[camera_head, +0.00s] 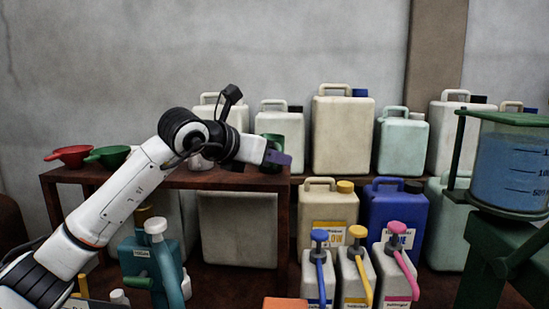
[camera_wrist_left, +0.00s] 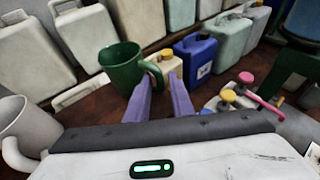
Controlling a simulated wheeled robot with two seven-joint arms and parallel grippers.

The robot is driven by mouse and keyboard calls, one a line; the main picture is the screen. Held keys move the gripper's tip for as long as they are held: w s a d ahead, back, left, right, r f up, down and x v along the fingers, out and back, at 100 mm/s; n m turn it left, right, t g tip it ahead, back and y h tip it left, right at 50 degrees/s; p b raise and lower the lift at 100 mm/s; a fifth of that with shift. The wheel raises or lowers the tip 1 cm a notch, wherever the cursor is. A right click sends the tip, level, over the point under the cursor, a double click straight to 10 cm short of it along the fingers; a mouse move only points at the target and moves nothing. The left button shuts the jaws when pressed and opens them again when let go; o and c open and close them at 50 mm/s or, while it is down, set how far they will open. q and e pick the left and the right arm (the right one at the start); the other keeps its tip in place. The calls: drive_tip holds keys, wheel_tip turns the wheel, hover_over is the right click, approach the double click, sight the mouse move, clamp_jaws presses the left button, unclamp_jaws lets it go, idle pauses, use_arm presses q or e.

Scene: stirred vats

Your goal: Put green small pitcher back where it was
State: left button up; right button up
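The green small pitcher (camera_wrist_left: 121,72) stands upright on the brown shelf in the left wrist view, its handle turned toward my left gripper. In the head view the pitcher (camera_head: 272,138) shows only in part, behind my left wrist and gripper. My left gripper (camera_head: 280,159) is over the right end of the shelf. In the wrist view its two purple fingers (camera_wrist_left: 160,82) are apart, with the pitcher's handle at their tips, roughly between them. I cannot tell whether they touch it. My right gripper is in neither view.
A white pitcher (camera_wrist_left: 28,128) stands at the left in the wrist view. Red (camera_head: 70,155) and green (camera_head: 108,156) funnels lie on the shelf's left part. Pale canisters (camera_head: 342,135) line the back. A blue canister (camera_head: 397,215) and pump bottles stand right of the shelf. A blue vat (camera_head: 512,170) is far right.

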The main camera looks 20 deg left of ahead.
use_arm(q)
drive_tip(key=shift+o, duration=0.5)
drive_tip(key=shift+r, duration=0.1)
drive_tip(key=shift+r, duration=0.2)
drive_tip(key=b+v, duration=0.1)
drive_tip(key=v, duration=1.1)
drive_tip(key=shift+f, duration=0.15)
drive_tip(key=shift+f, duration=0.1)
